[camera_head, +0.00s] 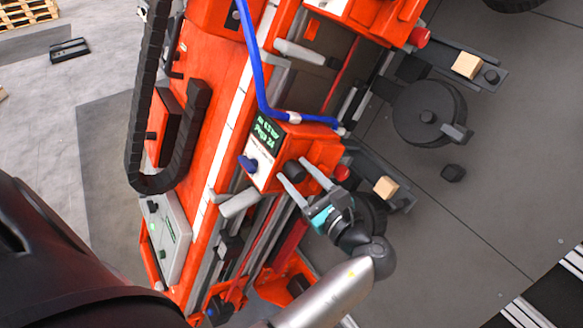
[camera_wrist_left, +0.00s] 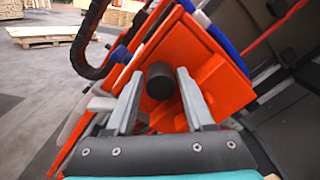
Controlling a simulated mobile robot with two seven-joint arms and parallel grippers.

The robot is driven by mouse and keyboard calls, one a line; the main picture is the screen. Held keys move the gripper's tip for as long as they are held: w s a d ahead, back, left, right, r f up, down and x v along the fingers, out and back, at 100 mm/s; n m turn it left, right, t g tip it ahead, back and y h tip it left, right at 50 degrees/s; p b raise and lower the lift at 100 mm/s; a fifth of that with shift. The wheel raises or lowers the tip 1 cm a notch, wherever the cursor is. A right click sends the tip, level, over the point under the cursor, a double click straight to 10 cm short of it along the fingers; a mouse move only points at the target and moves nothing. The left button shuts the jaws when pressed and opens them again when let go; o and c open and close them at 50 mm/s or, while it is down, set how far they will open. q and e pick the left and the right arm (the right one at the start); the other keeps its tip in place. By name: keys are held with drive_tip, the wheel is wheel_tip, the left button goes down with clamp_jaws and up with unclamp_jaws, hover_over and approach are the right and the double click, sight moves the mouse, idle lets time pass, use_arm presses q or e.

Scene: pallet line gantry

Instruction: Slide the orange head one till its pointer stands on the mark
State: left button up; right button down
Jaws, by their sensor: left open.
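The orange head with a small lit display (camera_head: 268,132) sits on the orange gantry beam, in the middle of the head view. It fills the centre of the left wrist view (camera_wrist_left: 212,85). A black round knob (camera_wrist_left: 158,80) stands out from its near face, and it also shows in the head view (camera_head: 293,172). My left gripper (camera_head: 292,170) is open, with a finger on either side of the knob; I cannot tell whether they touch it. In the left wrist view my left gripper (camera_wrist_left: 159,74) shows both fingers apart. I cannot make out the pointer or the mark. My right gripper is not in view.
Another orange head (camera_head: 372,18) is farther up the beam. A blue hose (camera_head: 252,70) runs to the near head. A black cable chain (camera_head: 140,110) and grey control panel (camera_head: 168,236) lie left. Dark rollers (camera_head: 428,112) and brackets with wooden blocks (camera_head: 386,187) stand right.

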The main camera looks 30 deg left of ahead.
use_arm(q)
drive_tip(key=shift+d, duration=0.1)
clamp_jaws()
idle(0.4)
idle(1.0)
